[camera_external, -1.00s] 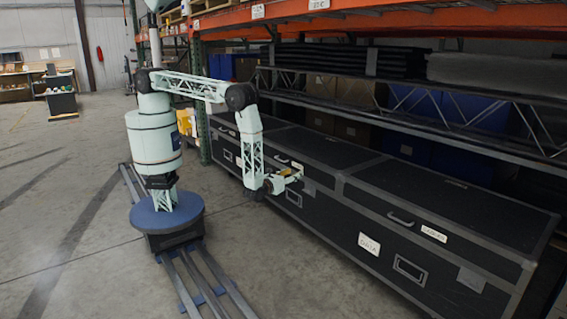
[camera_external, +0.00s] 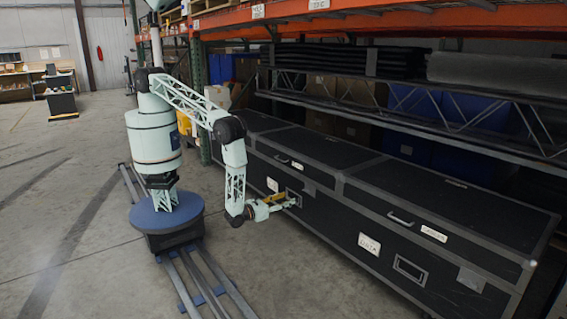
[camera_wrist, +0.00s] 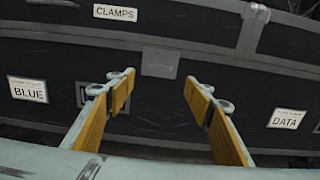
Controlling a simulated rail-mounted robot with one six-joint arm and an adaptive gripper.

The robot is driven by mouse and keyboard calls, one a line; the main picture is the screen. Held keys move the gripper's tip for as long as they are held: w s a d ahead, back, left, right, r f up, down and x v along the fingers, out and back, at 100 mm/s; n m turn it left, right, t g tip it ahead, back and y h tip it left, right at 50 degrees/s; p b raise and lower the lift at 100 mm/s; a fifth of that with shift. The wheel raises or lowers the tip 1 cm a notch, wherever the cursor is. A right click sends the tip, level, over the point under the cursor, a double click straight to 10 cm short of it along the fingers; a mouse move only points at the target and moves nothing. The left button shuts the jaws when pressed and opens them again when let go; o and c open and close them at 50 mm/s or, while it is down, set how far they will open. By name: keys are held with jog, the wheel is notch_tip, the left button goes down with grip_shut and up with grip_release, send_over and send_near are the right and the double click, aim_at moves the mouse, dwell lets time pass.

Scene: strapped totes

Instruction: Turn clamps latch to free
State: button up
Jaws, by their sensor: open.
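The case labelled CLAMPS (camera_wrist: 115,12) is a black trunk with grey metal edging. It also shows in the external view (camera_external: 325,183), in the row along the rack. My gripper (camera_wrist: 160,82) is open and empty, with yellow-padded fingers on either side of the plate in the wrist view. I cannot tell how far the fingertips are from it. In the external view my gripper (camera_external: 292,201) is close to the case front.
A recessed handle (camera_wrist: 84,92) and a BLUE label (camera_wrist: 28,89) are at left, a DATA label (camera_wrist: 286,119) at right. A neighbouring case (camera_external: 450,215) stands at right. Rack shelving (camera_external: 430,130) overhangs the cases. The floor (camera_external: 300,285) in front is clear.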

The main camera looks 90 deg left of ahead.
aim_at(307, 191)
jog(key=shift+w+a, duration=0.1)
jog(key=shift+a, duration=0.05)
jog(key=b+x, duration=0.2)
jog(key=x, duration=1.1)
jog(key=shift+w, duration=0.2)
dwell(0.4)
jog(key=shift+a, duration=0.15)
jog(key=shift+c, duration=0.3)
jog(key=c, duration=0.8)
